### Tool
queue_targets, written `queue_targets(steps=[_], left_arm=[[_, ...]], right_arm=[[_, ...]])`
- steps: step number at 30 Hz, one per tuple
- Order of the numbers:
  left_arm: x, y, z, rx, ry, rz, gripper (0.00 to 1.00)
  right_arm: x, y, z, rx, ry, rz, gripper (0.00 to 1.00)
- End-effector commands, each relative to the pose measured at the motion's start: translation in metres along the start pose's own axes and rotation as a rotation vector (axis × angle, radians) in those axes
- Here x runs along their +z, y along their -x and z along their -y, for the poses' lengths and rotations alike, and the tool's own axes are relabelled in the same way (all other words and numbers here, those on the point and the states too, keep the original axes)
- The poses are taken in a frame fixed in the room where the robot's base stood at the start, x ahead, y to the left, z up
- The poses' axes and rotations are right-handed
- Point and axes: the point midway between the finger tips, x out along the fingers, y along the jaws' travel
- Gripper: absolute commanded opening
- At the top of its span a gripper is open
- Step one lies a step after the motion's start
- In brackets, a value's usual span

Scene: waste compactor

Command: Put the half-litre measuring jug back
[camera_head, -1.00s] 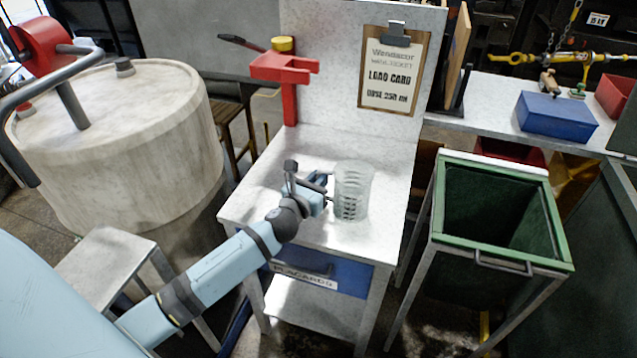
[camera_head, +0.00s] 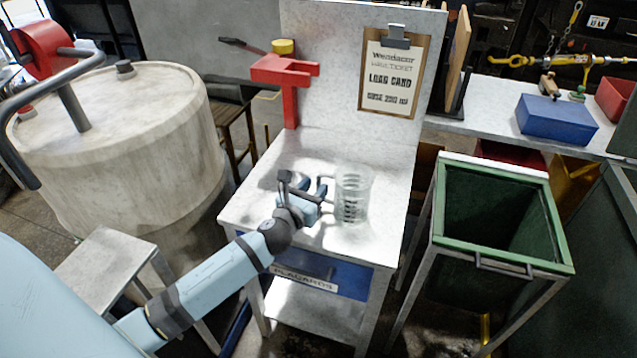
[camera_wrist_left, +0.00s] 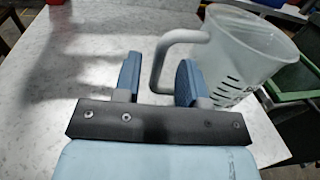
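The measuring jug (camera_head: 353,195), clear with dark graduation marks, stands upright on the pale worktop (camera_head: 270,200). Its handle points left, towards my left gripper (camera_head: 308,190). In the left wrist view the jug (camera_wrist_left: 245,55) is at the upper right. Its grey handle (camera_wrist_left: 178,37) reaches towards the space between the fingers of my left gripper (camera_wrist_left: 160,65). The fingers are spread, with a gap visible beside the handle, so the gripper is not closed on it. My right gripper is not in view.
A red bracket (camera_head: 285,80) stands at the back left of the worktop, beside the load card clipboard (camera_head: 392,75) on the back panel. A green-rimmed bin (camera_head: 500,255) stands right of the bench, and a large pale drum (camera_head: 120,140) stands left. Worktop in front of the jug is clear.

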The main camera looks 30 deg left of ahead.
Motion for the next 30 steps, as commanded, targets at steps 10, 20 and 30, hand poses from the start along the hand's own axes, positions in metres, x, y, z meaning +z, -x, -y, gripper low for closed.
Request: queue_targets(steps=[10, 20, 30], left_arm=[[-0.002, 0.073, 0.000, 0.001, 0.000, -0.002, 0.38], [-0.012, 0.101, 0.006, 0.004, 0.169, -0.041, 0.38], [-0.098, 0.168, 0.063, 0.208, 1.505, -0.341, 0.38]], right_arm=[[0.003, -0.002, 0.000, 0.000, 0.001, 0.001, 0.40], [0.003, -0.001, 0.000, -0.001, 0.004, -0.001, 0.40], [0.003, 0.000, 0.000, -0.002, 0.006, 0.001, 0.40]])
